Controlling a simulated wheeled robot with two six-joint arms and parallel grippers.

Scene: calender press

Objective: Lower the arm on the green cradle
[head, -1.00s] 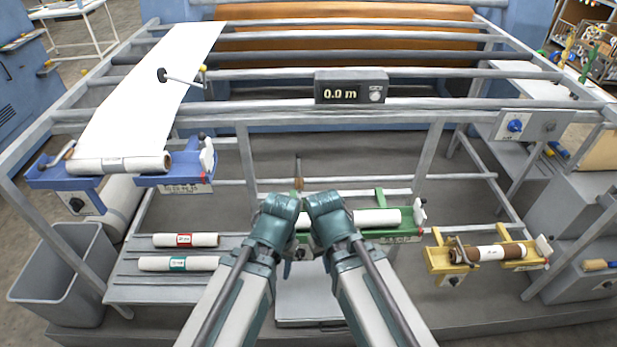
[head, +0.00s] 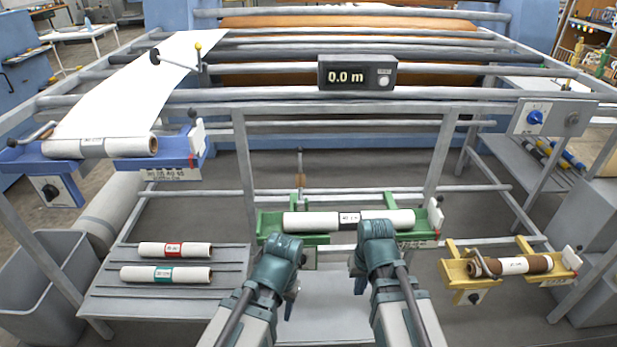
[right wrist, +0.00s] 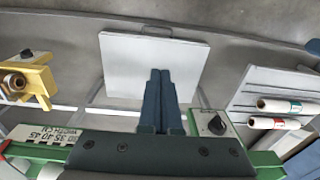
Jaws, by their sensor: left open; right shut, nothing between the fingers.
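The green cradle (head: 322,238) holds a white roll (head: 310,221) with a dark label, near the middle of the head view. My right gripper (head: 358,284) is in front of the right half, shut and empty. In the right wrist view its closed fingers (right wrist: 160,85) point past the green cradle (right wrist: 202,124) and its black knob (right wrist: 216,125).
A blue cradle (head: 62,148) with a white roll is at the left, a yellow cradle (head: 460,273) with a brown roll at the right. A shelf (head: 120,297) holds two white rolls beside a grey bin (head: 35,290). Frame rails and a display (head: 357,72) are behind.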

